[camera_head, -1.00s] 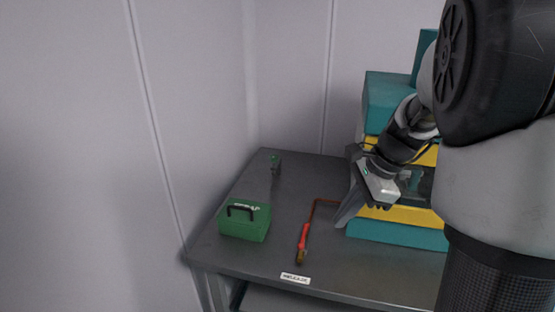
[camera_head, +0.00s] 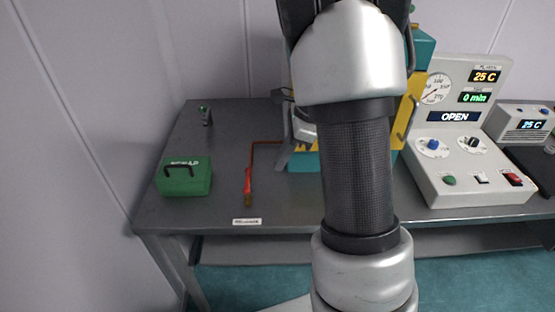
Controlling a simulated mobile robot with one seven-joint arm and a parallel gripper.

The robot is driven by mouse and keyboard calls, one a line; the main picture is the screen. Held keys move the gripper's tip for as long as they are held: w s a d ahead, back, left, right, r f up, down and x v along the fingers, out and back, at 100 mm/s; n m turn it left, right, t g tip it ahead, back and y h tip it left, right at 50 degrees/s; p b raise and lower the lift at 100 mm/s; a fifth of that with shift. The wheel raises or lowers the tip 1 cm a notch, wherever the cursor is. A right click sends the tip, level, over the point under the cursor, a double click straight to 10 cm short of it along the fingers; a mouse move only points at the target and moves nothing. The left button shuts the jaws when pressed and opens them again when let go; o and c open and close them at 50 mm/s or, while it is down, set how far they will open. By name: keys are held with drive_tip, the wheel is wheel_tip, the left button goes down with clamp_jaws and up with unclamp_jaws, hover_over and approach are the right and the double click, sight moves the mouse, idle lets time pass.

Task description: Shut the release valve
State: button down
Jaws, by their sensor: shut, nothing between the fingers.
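A thin copper-coloured pipe (camera_head: 264,143) runs left from the teal and yellow press (camera_head: 303,160), then bends forward over the grey table. At its front end is a red lever or handle (camera_head: 248,181) with a brass end, lying in line with the pipe. My gripper (camera_head: 283,160) is shut and empty, pointing down beside the press, just right of the pipe's bend. My arm hides much of the gripper and the press. I cannot tell whether the gripper touches anything.
A green box (camera_head: 184,178) with a black handle stands at the table's left. A control panel (camera_head: 461,160) at right reads OPEN and 25 C.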

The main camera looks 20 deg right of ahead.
sight(248, 183)
drive_tip(key=b+x, duration=0.1)
drive_tip(key=x, duration=0.6)
drive_tip(key=shift+a+f, duration=0.1)
drive_tip(key=shift+f, duration=0.25)
drive_tip(key=a, duration=0.2)
drive_tip(key=w+a, duration=0.1)
drive_tip(key=shift+w+a+r+p, duration=0.15)
drive_tip(key=shift+a+r+p, duration=0.15)
drive_tip(key=shift+a+r, duration=0.05)
